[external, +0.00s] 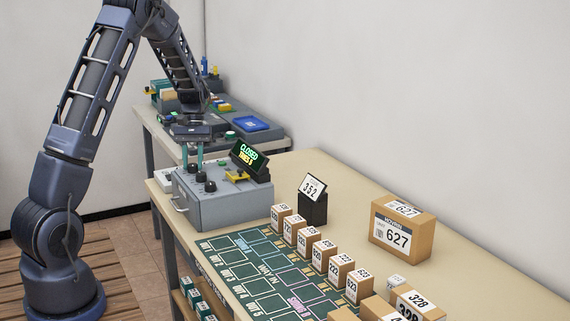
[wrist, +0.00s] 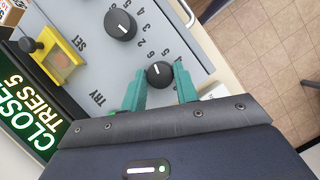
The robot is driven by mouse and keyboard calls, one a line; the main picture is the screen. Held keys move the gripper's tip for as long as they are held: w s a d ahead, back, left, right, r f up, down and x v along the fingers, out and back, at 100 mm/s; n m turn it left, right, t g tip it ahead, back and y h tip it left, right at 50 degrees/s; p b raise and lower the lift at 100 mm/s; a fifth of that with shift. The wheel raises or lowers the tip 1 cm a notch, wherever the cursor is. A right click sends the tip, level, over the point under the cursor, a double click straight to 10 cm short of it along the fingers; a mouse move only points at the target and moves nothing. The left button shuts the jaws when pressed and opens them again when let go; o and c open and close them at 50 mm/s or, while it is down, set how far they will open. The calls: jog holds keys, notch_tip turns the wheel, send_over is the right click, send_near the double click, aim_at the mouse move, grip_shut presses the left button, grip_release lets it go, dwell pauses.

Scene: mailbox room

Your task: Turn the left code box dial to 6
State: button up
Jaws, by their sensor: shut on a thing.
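The grey code box (external: 228,208) stands on the bench with black dials on its top. Its left dial (wrist: 160,74) sits between my two teal fingertips, and my gripper (wrist: 161,88) is shut on it from above. The dial has a white pointer mark and printed numbers around it; I cannot tell exactly which number it points to. A second dial (wrist: 121,25) is clear of the fingers. In the external view my gripper (external: 192,165) points down onto the box top and partly hides the held dial. The box display (external: 250,158) reads CLOSED, TRIES 5.
A yellow bracket (wrist: 62,55) and a black knob (wrist: 28,45) are beside the dials. A card reading 352 (external: 313,188) stands in a black holder. Numbered parcels (external: 403,229) and a green mat (external: 236,262) lie nearby. Another bench (external: 284,142) is behind.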

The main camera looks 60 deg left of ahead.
jog(key=shift+n, duration=0.4)
jog(key=o, duration=1)
jog(key=v, duration=1)
jog(key=shift+a+r, duration=0.2)
jog(key=shift+r, duration=0.2)
jog(key=shift+d, duration=0.1)
